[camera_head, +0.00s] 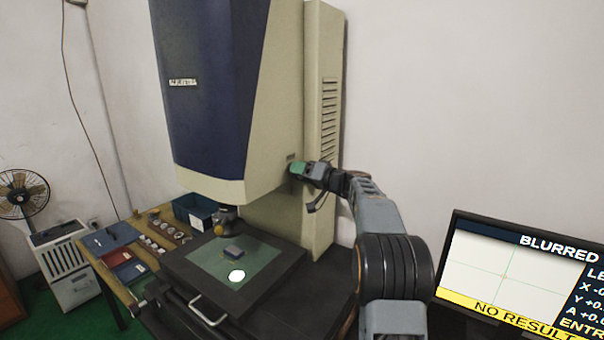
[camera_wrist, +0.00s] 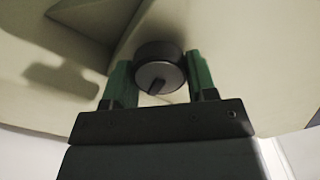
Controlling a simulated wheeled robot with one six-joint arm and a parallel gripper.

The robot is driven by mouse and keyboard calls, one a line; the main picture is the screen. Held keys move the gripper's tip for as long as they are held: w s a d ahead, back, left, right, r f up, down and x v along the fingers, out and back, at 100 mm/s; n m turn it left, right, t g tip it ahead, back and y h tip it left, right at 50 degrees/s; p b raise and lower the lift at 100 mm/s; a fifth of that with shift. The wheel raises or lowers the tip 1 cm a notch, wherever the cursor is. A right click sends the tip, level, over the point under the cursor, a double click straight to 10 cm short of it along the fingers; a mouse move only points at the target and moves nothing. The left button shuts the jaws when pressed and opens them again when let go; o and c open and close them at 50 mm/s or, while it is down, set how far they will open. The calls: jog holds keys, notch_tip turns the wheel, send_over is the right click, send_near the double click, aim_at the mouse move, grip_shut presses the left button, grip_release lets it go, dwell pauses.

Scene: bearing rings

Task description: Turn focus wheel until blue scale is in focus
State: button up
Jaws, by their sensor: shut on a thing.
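The focus wheel (camera_wrist: 160,68) is a dark round knob on the side of the measuring machine (camera_head: 285,130). In the wrist view it sits between the two green fingers of my gripper (camera_wrist: 162,82), which is shut on it. In the head view my gripper (camera_head: 299,169) reaches the machine's right side, and the wheel is hidden there. The screen (camera_head: 510,270) at the lower right reads "BLURRED" and "NO RESULT". No clear blue scale shows in that field.
A wooden bench (camera_head: 150,275) with trays and rings stands at left, beside a fan (camera_head: 24,195). Bare wall lies right of the machine.

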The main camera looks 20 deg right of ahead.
jog(key=shift+c, duration=0.8)
jog(key=shift+f+m+b, duration=0.1)
jog(key=shift+m+b, duration=0.3)
jog(key=shift+m, duration=0.3)
jog(key=shift+m+b, duration=0.35)
jog(key=shift+m, duration=1.75)
jog(key=o, duration=0.9)
jog(key=shift+o, duration=0.2)
